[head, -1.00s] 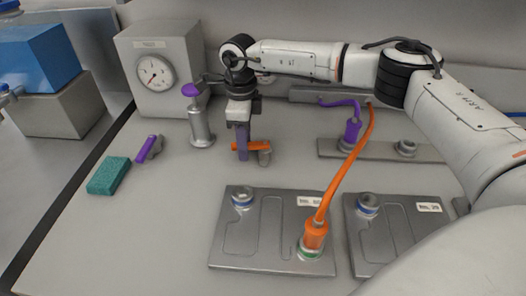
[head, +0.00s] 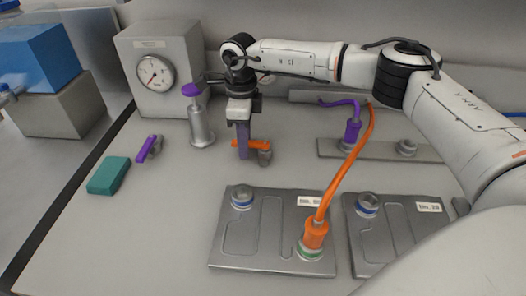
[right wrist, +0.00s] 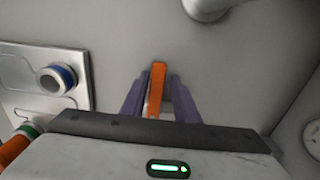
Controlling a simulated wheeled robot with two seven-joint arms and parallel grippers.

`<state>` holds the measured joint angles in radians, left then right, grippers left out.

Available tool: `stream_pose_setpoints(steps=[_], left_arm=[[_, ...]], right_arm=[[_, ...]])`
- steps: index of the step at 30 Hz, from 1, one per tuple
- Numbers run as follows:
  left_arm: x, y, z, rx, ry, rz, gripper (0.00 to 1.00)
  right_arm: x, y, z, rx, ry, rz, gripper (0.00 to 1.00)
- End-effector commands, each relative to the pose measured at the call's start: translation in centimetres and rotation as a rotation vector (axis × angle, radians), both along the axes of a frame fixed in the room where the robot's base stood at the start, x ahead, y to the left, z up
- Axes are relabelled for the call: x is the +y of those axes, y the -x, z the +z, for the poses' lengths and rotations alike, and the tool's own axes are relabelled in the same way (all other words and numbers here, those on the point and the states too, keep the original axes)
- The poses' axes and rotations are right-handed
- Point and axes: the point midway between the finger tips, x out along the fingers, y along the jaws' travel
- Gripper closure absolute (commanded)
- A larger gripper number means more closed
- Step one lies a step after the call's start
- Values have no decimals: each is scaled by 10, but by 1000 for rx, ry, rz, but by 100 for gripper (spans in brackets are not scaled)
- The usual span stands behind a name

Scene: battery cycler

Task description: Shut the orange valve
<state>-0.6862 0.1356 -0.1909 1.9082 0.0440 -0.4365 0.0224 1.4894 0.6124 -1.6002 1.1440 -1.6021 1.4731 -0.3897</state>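The orange valve (head: 264,146) stands on the bench, its orange handle lying roughly level over a grey metal body. My right gripper (head: 243,152) points down at the handle's left part. In the right wrist view, the orange handle (right wrist: 157,88) lies between the two purple fingers (right wrist: 158,82), one on each side, with narrow gaps beside it. The gripper looks open around the handle. Part of the handle is hidden by a finger in the head view. My left gripper is not in view.
A purple valve (head: 149,149) and a green sponge (head: 108,176) lie to the left. A purple-topped metal post (head: 201,120) and a gauge box (head: 190,60) stand behind. Battery plates (head: 230,255) with an orange cable (head: 343,178) are in front and right.

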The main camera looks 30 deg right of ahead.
Motion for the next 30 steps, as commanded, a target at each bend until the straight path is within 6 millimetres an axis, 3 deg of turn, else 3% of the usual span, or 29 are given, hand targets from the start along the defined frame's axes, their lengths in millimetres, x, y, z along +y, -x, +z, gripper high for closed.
stream_pose_setpoints(steps=[8,15,30], left_arm=[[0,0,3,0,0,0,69],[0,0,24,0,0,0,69],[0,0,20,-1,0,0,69]], right_arm=[[0,0,4,0,-1,0,73],[0,-1,33,1,-2,0,73],[-1,-3,79,1,-2,0,73]])
